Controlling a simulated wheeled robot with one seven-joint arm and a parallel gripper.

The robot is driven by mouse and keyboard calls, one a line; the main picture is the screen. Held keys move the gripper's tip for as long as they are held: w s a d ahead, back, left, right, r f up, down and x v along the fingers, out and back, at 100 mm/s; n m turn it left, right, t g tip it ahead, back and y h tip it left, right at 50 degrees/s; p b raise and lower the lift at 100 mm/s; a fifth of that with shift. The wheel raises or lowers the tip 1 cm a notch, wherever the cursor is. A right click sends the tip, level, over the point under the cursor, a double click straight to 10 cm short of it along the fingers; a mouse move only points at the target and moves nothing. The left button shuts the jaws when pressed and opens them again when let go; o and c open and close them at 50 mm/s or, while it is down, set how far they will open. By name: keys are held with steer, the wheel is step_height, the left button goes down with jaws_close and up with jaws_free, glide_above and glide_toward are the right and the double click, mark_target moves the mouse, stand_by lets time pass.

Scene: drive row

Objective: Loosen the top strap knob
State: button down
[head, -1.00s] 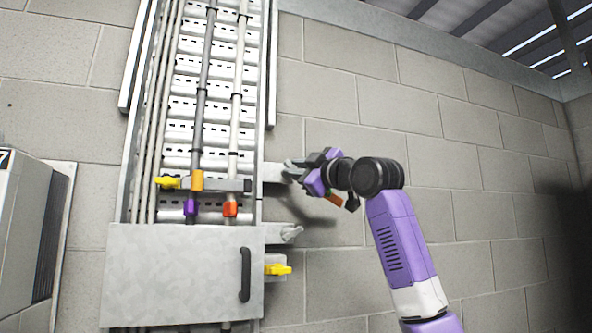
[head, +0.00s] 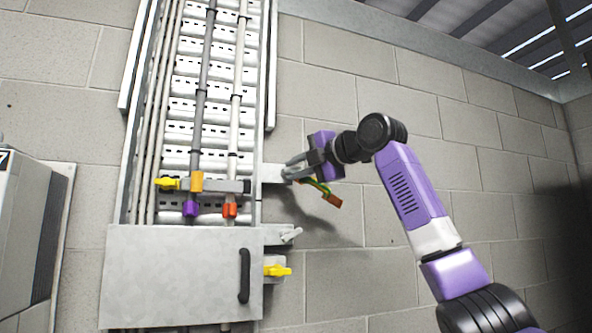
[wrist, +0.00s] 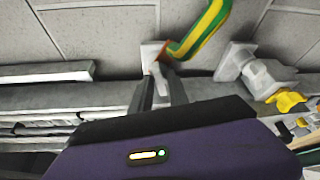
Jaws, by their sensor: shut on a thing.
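The top strap knob (head: 287,174) is a small grey knob on the metal plate (head: 272,174) that juts from the right side of the cable tray. My gripper (head: 292,171) reaches it from the right and is shut on it. In the wrist view the two grey fingers (wrist: 160,92) close at a pale plate (wrist: 151,54); they hide most of the knob. A green and yellow strap (head: 319,187) with an orange-brown end hangs beside my gripper, and it shows large in the wrist view (wrist: 207,30).
A metal cover (head: 180,280) with a black handle (head: 245,275) fronts the lower tray. The block wall (head: 440,110) to the right is bare.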

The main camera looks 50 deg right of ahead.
steer(key=n+g, duration=0.1)
steer(key=n, duration=0.2)
steer(key=shift+g+h, duration=0.3)
steer(key=shift+a+n+g+h, duration=0.1)
steer(key=shift+n+g+h, duration=0.35)
steer(key=shift+n, duration=0.75)
steer(key=shift+w, duration=0.1)
steer(key=c, duration=1.5)
jaws_free()
steer(key=shift+o, duration=0.2)
steer(key=b+v, duration=0.2)
steer(key=v, duration=0.6)
